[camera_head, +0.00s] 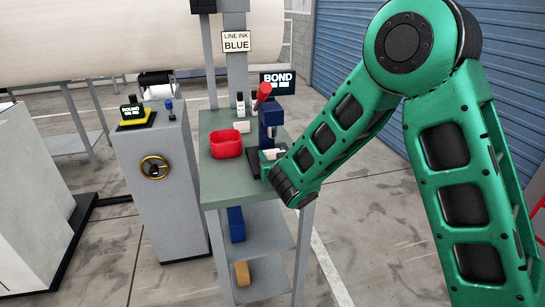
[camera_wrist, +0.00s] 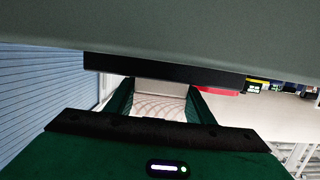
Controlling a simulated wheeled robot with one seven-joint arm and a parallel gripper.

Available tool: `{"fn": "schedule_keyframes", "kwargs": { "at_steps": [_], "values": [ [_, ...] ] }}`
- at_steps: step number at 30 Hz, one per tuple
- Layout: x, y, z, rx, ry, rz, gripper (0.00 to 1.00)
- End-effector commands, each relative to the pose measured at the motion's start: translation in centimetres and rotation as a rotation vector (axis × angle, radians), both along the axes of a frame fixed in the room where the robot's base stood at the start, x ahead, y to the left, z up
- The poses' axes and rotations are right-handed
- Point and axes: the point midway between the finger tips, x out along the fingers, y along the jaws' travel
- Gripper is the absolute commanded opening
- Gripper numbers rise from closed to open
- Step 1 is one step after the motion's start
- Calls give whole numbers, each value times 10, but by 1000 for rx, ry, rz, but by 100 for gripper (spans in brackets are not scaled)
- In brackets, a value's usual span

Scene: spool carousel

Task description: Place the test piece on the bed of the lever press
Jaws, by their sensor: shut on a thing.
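The lever press (camera_head: 270,131) is dark blue with a red-tipped lever and a black base (camera_head: 254,163), and stands at the right side of the grey-green table. My gripper (camera_head: 270,164) is at the front of the press, low by its bed. It is shut on a pale piece, seen as a small light patch (camera_head: 273,154) beside the press. In the wrist view the pale test piece (camera_wrist: 160,88) shows between the two green fingers, close to a black bar-like edge. My wrist hides part of the press bed, and I cannot tell whether the piece touches it.
A red bin (camera_head: 227,144) stands on the table (camera_head: 213,177) left of the press. A BOND sign (camera_head: 277,83) is at the back. A grey cabinet (camera_head: 158,190) with a yellow handwheel stands to the left.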

Motion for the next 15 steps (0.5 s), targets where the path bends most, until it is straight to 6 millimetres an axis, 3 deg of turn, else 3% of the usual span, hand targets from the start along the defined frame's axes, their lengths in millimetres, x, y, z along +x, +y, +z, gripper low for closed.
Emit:
{"fn": "schedule_keyframes", "kwargs": {
  "at_steps": [7, 8, 9, 10, 15],
  "values": [
    [0, 0, -1, 0, 0, 0, 25],
    [0, 0, -1, 1, 0, 0, 53],
    [0, 0, -1, 1, 0, 0, 63],
    [0, 0, -1, 1, 0, 0, 67],
    [0, 0, -1, 0, 0, 0, 67]
  ]
}}
